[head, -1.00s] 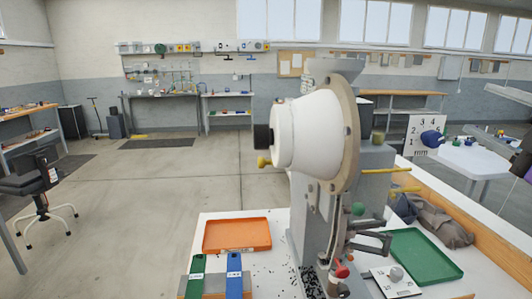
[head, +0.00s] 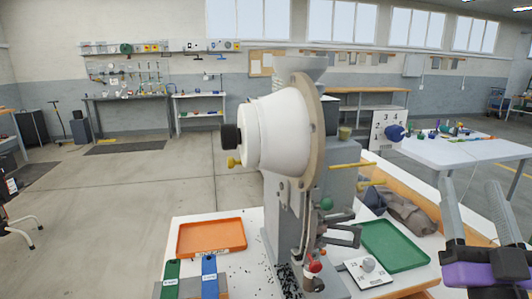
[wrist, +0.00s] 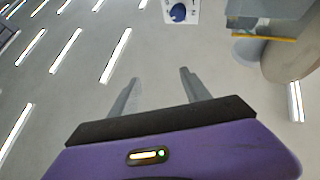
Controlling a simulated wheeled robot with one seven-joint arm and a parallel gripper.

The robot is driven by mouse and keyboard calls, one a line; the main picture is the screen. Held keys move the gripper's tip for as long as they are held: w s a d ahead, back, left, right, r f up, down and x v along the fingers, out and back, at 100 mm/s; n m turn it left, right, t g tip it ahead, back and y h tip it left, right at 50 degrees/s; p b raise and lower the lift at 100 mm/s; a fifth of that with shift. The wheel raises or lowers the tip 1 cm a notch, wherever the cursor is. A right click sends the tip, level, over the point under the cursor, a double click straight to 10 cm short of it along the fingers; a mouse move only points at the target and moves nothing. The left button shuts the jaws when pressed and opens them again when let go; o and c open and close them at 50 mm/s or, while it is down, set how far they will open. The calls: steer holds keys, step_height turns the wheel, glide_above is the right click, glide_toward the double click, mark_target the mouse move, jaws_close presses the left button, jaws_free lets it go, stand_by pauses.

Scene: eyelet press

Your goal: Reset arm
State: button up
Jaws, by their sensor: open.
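My gripper (head: 470,190) is at the right edge of the head view, with its purple body low and two grey fingers pointing up. The fingers stand apart with nothing between them. In the wrist view the open fingers (wrist: 160,75) point up toward the ceiling and its lights. The eyelet press (head: 285,135), with a white round housing and grey column, stands on the bench to the left of the gripper. The gripper appears clear of it.
An orange tray (head: 211,236) and green and blue strips lie left of the press. A green tray (head: 395,245) and a plate with a grey knob (head: 368,265) lie right of it. A numbered panel with a blue knob (head: 397,133) stands behind. Grey cloth (head: 408,218) lies near the bench's right edge.

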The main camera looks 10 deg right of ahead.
steer(key=s+a+f+g+y, duration=0.1)
steer(key=s+a+f, duration=0.25)
steer(key=f, duration=0.35)
steer(key=s+a+f+m+g+y, duration=0.1)
steer(key=s+a+f+g, duration=0.1)
steer(key=s+a+f, duration=0.3)
steer(key=s+a+f+g+y, duration=0.1)
steer(key=s+a+f, duration=0.1)
steer(key=f, duration=0.6)
steer(key=s+a+f+n+g+y, duration=0.2)
steer(key=s+a+f+n+y, duration=0.1)
steer(key=s+f, duration=0.3)
steer(key=s+a+f+n+g+y, duration=0.2)
steer(key=s+a+f+n+y, duration=0.1)
steer(key=s, duration=0.7)
step_height(320, 180, down, 3)
steer(key=shift+a+r+y, duration=0.1)
steer(key=shift+a+y, duration=0.6)
steer(key=shift+a, duration=0.4)
